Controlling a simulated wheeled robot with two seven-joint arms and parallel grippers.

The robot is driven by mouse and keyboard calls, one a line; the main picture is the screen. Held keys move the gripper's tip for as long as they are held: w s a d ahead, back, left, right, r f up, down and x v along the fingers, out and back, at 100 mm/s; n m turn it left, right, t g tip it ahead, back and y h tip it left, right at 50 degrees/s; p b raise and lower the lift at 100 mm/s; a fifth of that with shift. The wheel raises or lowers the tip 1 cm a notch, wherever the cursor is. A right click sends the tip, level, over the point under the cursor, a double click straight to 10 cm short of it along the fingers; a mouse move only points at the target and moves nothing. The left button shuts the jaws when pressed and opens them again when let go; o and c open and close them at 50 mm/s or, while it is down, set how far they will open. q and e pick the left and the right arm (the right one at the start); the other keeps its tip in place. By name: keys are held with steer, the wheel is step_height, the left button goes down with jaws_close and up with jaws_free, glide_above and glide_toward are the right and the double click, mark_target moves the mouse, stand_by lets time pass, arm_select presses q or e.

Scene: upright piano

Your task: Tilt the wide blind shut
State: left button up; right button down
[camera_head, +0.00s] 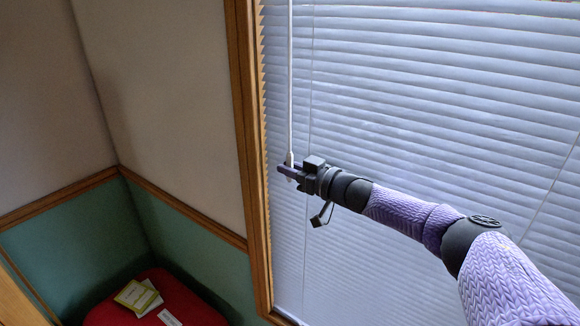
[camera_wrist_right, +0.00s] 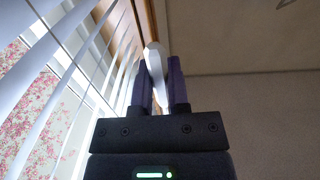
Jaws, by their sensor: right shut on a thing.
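The wide blind (camera_head: 420,110) fills the window at right in the head view, its pale slats lying close together. In the right wrist view the slats (camera_wrist_right: 50,62) are seen edge-on at left, with gaps between them that show pink blossom outside. A thin white wand (camera_head: 290,85) hangs down at the blind's left side. My right gripper (camera_head: 288,171) is shut on the wand near its lower end. In the right wrist view the wand (camera_wrist_right: 154,62) stands between the two dark fingers. My left gripper is not in view.
A wooden window frame (camera_head: 246,130) runs just left of the wand. Left of it is a corner with white and green walls and wooden trim. A red seat (camera_head: 190,308) with a yellow-green book (camera_head: 134,297) and papers stands low there.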

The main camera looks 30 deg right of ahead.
steer(key=shift+y, duration=0.3)
steer(key=c, duration=0.6)
jaws_free()
steer(key=shift+b+v, duration=0.6)
steer(key=shift+v, duration=4.35)
steer(key=shift+r, duration=0.1)
